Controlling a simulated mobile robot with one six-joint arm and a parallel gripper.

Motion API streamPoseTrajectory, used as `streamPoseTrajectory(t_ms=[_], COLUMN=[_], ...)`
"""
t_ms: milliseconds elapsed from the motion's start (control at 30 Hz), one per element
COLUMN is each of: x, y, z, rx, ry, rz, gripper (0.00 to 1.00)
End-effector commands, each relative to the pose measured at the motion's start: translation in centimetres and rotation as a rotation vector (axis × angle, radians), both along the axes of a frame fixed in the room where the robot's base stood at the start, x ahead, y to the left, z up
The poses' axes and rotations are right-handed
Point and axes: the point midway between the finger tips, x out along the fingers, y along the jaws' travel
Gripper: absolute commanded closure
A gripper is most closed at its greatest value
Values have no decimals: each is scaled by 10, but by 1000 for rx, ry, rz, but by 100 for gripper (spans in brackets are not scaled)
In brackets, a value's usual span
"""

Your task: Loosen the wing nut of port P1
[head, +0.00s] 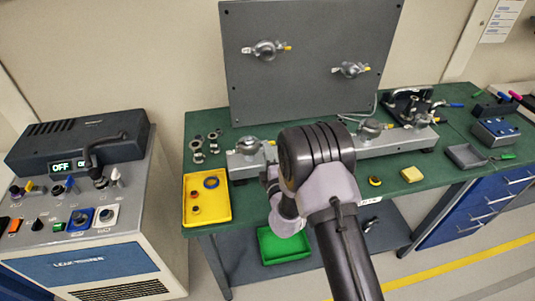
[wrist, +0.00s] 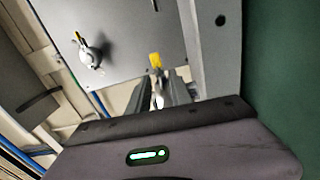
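My gripper (wrist: 163,84) shows in the wrist view with its two dark fingers apart. A yellow wing nut (wrist: 155,60) appears just beyond and between the fingertips, with a pale metal part below it in the gap; I see no finger closed on it. In the head view my own arm hides the gripper. Clamps with yellow wing nuts stand on the bench manifold (head: 245,162) and hang on the upright grey panel (head: 310,100): an upper left clamp (head: 266,49) and a right clamp (head: 350,69). No P1 label is readable.
A yellow tray (head: 222,205) with rings lies on the green bench at left. Loose metal clamps (head: 197,150) lie behind it. A leak tester (head: 80,255) stands left of the bench. A grey tray (head: 466,157) lies at right. A green bin (head: 283,247) sits below.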

Motion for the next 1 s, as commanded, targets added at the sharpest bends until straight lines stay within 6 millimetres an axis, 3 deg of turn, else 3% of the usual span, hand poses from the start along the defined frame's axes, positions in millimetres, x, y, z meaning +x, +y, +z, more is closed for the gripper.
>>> streamPoseTrajectory(t_ms=[300, 333, 467, 1000], x=[5, 5, 5, 5], y=[1, 1, 1, 1], z=[0, 0, 0, 0], rx=[0, 0, 0, 0], ry=[0, 0, 0, 0], rz=[0, 0, 0, 0], gripper=[75, 76, 100, 100])
